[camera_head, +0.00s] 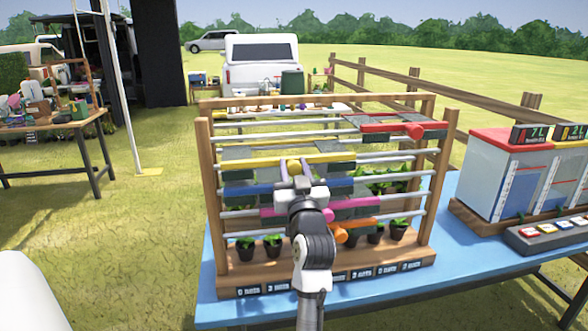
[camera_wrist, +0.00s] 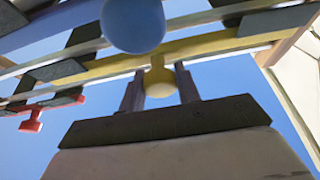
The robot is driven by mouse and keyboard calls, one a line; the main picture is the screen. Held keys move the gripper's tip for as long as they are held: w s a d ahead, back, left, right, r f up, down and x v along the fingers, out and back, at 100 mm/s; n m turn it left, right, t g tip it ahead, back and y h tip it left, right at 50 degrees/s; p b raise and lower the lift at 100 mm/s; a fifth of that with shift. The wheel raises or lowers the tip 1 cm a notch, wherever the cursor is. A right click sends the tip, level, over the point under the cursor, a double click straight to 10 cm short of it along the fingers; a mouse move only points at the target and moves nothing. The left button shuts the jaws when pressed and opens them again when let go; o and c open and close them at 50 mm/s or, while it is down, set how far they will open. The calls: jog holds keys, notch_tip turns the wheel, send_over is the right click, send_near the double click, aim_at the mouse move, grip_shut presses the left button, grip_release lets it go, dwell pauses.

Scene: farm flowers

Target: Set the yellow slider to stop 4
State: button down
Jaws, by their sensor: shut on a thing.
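The yellow slider (camera_head: 330,159) is a long yellow bar with dark grey plates, on the second rail level down in a wooden rack (camera_head: 208,200). In the wrist view the yellow slider (camera_wrist: 110,68) runs across the top, with its round knob (camera_wrist: 158,84) hanging between my fingers. My gripper also shows in the wrist view (camera_wrist: 160,90). Small plates with day labels (camera_head: 388,271) line the rack's base; my arm hides some of them.
A red slider (camera_head: 390,127) sits above, toward the right. A blue slider (camera_head: 250,189), a pink slider (camera_head: 285,213) and an orange slider (camera_head: 355,225) lie below. The blue knob (camera_wrist: 133,24) is close to my fingers. Potted plants (camera_head: 245,248) stand along the base.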

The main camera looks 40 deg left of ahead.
jog(key=w+d+b, duration=1.2)
jog(key=w+d, duration=0.5)
jog(key=w, duration=0.2)
jog(key=shift+w, duration=0.3)
jog(key=shift+r, duration=0.1)
jog(key=c, duration=1)
grip_release()
jog(key=shift+w+d, duration=0.1)
jog(key=shift+w, duration=0.05)
jog(key=shift+c, duration=0.2)
